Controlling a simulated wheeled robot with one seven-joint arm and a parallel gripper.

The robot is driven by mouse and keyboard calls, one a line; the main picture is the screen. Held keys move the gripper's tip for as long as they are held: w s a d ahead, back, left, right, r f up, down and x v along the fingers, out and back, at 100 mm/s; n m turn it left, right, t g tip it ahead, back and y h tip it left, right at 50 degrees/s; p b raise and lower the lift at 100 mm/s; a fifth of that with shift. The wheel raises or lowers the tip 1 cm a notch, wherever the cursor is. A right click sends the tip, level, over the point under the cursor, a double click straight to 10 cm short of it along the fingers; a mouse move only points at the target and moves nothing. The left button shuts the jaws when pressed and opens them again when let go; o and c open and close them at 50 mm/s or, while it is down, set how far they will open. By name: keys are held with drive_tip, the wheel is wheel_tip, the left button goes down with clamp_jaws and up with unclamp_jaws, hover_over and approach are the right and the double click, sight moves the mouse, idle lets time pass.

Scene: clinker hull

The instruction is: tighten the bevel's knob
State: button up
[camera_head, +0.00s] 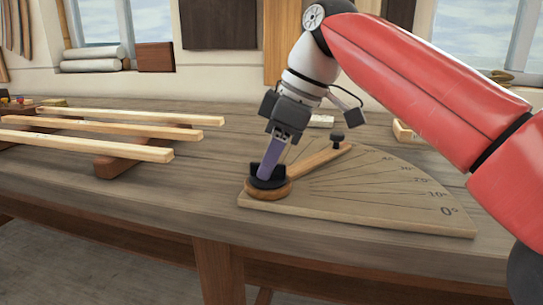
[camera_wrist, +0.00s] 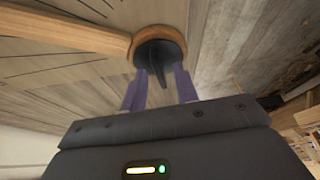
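The bevel's wooden arm (camera_head: 316,162) lies on a fan-shaped board marked with angle lines (camera_head: 370,191). Its round wooden pivot end (camera_head: 270,191) is at the board's left corner and carries a black knob (camera_head: 255,169) with a raised bar. My gripper (camera_head: 266,176) points down at this knob. In the wrist view the purple fingertips of my gripper (camera_wrist: 160,78) are apart, one on each side of the bar of the knob (camera_wrist: 157,60). Gaps show between bar and fingers. Whether the fingertips touch the knob's base, I cannot tell.
A small black peg (camera_head: 337,141) stands at the arm's far end. Pale wooden strips (camera_head: 100,145) lie across a brown block (camera_head: 125,163) on the bench's left. A small wooden block (camera_head: 405,131) sits behind the board. The bench's front edge (camera_head: 195,239) is close.

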clamp_jaws()
idle(0.3)
drive_tip(key=m+t, duration=0.1)
drive_tip(key=m, duration=0.2)
drive_tip(key=shift+d+m+h, duration=0.1)
drive_tip(key=shift+m+h, duration=0.3)
drive_tip(key=m+t, duration=0.1)
drive_tip(key=m, duration=0.2)
drive_tip(key=shift+s+m+h+b, duration=0.15)
drive_tip(key=shift+m+h+b, duration=0.15)
drive_tip(key=shift+h+b, duration=0.1)
drive_tip(key=m, duration=0.2)
drive_tip(key=m+t+h, duration=0.1)
drive_tip(key=m, duration=0.1)
drive_tip(key=m+h, duration=0.1)
drive_tip(key=m, duration=0.1)
drive_tip(key=shift+a+r+p, duration=0.1)
drive_tip(key=shift+a+p, duration=0.2)
drive_tip(key=m+h, duration=0.1)
drive_tip(key=m, duration=0.1)
drive_tip(key=m+h, duration=0.1)
drive_tip(key=m, duration=0.2)
drive_tip(key=shift+a, duration=0.2)
drive_tip(key=shift+m, duration=0.4)
